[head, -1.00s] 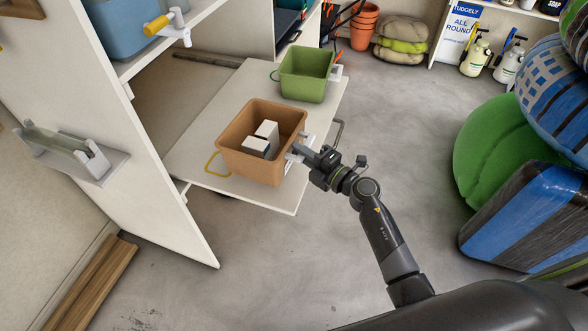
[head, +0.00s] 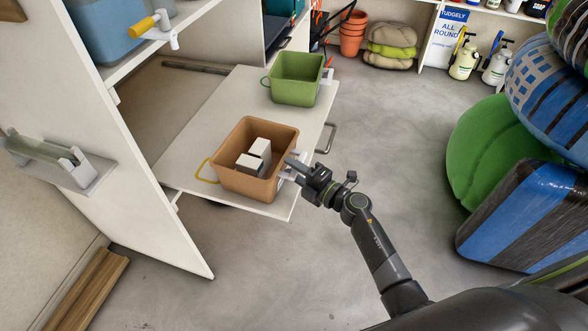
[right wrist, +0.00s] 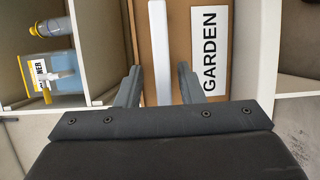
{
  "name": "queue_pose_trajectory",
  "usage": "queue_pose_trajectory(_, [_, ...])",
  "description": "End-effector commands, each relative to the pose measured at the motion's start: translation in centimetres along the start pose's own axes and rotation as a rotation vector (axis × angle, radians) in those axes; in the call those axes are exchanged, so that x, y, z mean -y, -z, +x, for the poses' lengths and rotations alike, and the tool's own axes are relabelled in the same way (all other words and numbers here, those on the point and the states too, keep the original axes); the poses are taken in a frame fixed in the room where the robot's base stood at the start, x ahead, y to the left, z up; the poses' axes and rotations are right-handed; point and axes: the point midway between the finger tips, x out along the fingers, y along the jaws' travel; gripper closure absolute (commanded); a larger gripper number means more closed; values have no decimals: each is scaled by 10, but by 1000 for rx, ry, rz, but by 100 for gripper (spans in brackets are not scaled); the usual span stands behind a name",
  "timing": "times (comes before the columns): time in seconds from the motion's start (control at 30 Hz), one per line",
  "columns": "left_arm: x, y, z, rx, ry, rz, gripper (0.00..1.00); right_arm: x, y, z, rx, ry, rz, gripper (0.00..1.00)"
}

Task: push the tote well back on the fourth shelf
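The brown tote (head: 248,187) stands upright on a white pulled-out-looking shelf (head: 193,132) in the head view, near the shelf's front edge. It holds white boxes (head: 260,152) and has a yellow loop (head: 206,171) on its left side. My right gripper (head: 289,168) is at its right side, by a white handle. In the right wrist view the gripper's fingers (right wrist: 158,85) are apart, on either side of a white bar (right wrist: 158,50), with a gap at each side. The tote's brown face there carries a "GARDEN" label (right wrist: 216,48). My left gripper is not in view.
A green tote (head: 296,80) stands farther back along the same shelf. A blue bin (head: 105,35) sits on a higher shelf. Striped bags (head: 520,215) fill the right; the floor between is clear.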

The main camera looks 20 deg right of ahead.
Motion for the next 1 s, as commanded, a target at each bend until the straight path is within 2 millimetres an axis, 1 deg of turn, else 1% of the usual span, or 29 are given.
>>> queue_pose_trajectory(0.17, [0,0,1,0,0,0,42,0,0,0,0,-1,0,66])
queue_pose_trajectory(0.33, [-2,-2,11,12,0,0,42,7,0,0,0,-2,0,66])
queue_pose_trajectory(0.4, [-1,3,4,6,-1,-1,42,4,0,-16,1,2,-1,66])
queue_pose_trajectory(0.5, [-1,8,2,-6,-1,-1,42,3,-2,-40,1,3,-2,66])
queue_pose_trajectory(0.8, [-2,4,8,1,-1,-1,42,4,-2,-115,0,4,-1,66])
queue_pose_trajectory(0.9, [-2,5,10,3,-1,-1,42,4,-2,-136,0,4,-2,66])
queue_pose_trajectory(1.0, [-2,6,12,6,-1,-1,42,3,-2,-153,-1,2,-1,66])
